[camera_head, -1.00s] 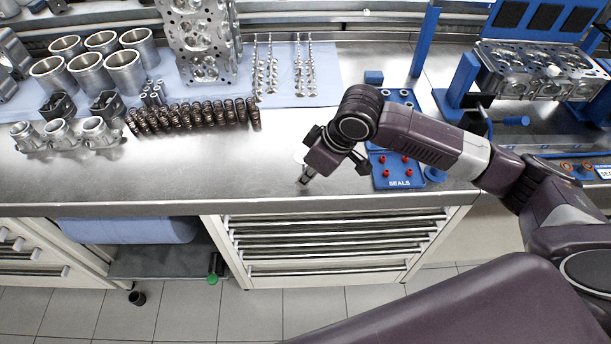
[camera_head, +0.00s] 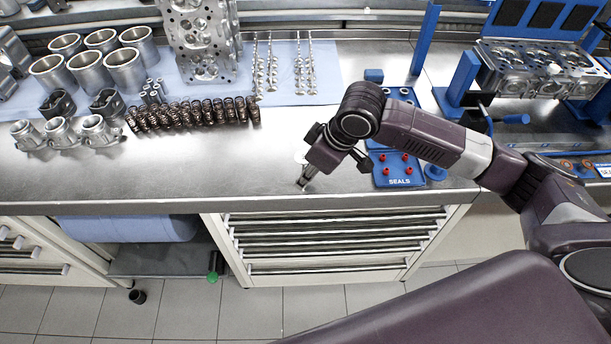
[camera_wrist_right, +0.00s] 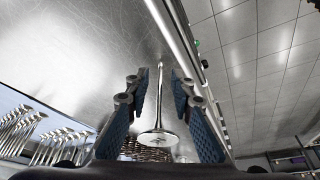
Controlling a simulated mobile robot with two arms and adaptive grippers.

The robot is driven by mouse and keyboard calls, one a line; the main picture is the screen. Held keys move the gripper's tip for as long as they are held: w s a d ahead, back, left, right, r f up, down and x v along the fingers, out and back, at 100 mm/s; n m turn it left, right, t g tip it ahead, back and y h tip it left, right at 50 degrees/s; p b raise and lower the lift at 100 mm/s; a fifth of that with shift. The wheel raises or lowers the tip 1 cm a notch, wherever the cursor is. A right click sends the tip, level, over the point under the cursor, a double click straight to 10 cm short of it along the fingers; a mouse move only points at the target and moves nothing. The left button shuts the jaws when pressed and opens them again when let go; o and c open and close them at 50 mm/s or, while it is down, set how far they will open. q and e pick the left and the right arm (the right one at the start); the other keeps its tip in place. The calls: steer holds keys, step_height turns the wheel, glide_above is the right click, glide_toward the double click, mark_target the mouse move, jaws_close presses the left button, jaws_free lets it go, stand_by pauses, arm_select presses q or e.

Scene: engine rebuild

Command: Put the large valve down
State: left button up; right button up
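The large valve (camera_wrist_right: 158,136) is bright metal, with its round head near the camera in the right wrist view and its thin stem running away between my fingers. Its pale head also shows beside the gripper in the head view (camera_head: 300,157). My right gripper (camera_wrist_right: 161,72) points down at the steel bench top (camera_head: 230,175) near its front edge, where it also shows in the head view (camera_head: 305,181). Its blue-padded fingers stand apart on both sides of the stem, with a gap visible. Whether the stem tip touches the bench I cannot tell. My left gripper is out of view.
The blue seals tray (camera_head: 398,182) lies right of the gripper. Dark springs (camera_head: 195,113) stand in a row at the left, and smaller valves (camera_head: 272,70) stand on a blue mat behind. The bench left of the gripper is bare.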

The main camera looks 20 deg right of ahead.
steer(key=v, duration=1.1)
steer(key=shift+r+b, duration=0.15)
steer(key=shift+b, duration=0.15)
